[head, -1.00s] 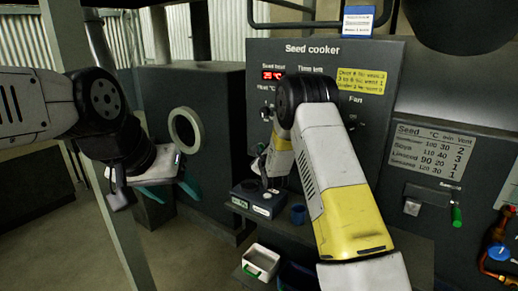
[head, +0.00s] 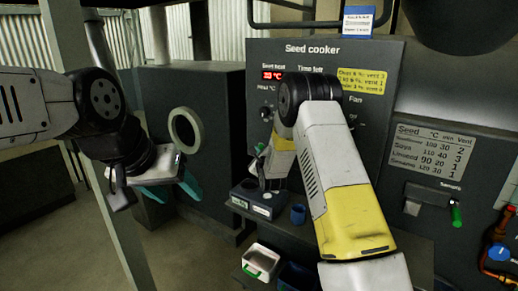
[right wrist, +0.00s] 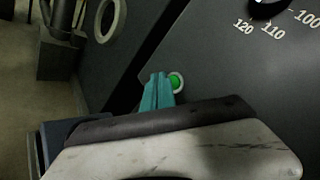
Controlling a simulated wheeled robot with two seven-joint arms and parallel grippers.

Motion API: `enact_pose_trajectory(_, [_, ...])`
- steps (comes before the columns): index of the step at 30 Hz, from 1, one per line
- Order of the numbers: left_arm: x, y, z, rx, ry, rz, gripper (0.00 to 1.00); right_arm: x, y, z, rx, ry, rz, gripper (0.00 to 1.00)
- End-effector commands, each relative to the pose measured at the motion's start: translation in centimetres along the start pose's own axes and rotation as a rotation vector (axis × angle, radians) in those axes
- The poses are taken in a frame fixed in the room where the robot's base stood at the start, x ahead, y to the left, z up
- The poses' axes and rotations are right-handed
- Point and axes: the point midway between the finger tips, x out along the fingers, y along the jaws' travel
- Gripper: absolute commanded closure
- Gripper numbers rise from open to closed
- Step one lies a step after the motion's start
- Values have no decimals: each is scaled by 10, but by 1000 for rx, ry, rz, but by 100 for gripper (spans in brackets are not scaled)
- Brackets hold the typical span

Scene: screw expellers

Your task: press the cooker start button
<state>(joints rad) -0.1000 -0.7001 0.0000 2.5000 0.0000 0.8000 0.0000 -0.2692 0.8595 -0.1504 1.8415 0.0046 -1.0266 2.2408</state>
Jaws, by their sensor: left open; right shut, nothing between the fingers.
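The seed cooker (head: 325,62) is a dark panel with a red display, knobs and a yellow note, in the middle of the head view. Its round green button (right wrist: 176,82) with a pale rim shows in the right wrist view, below a dial. My right gripper (right wrist: 158,80) is shut and empty. Its teal fingertips are right beside the button and overlap its left edge in the picture; I cannot tell whether they touch it. In the head view my right arm hides part of the panel. My left gripper (head: 170,190) is open and empty, left of the cooker.
A small dark device (head: 258,200) and a blue cup (head: 298,214) stand on the ledge below the panel. A white bin (head: 261,261) is lower down. A table of seed settings (head: 432,150) and a green-handled lever (head: 456,215) are at the right.

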Motion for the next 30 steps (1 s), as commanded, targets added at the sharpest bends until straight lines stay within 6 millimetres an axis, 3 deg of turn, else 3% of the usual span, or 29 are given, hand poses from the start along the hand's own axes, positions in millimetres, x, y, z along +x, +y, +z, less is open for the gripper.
enact_pose_trajectory(18, [0, 0, 0, 0, 0, 0, 42, -32, 23, 24, 1, -1, 0, 100])
enact_pose_trajectory(30, [0, 0, 0, 0, 0, 0, 42, -35, 26, 26, 0, 0, 0, 100])
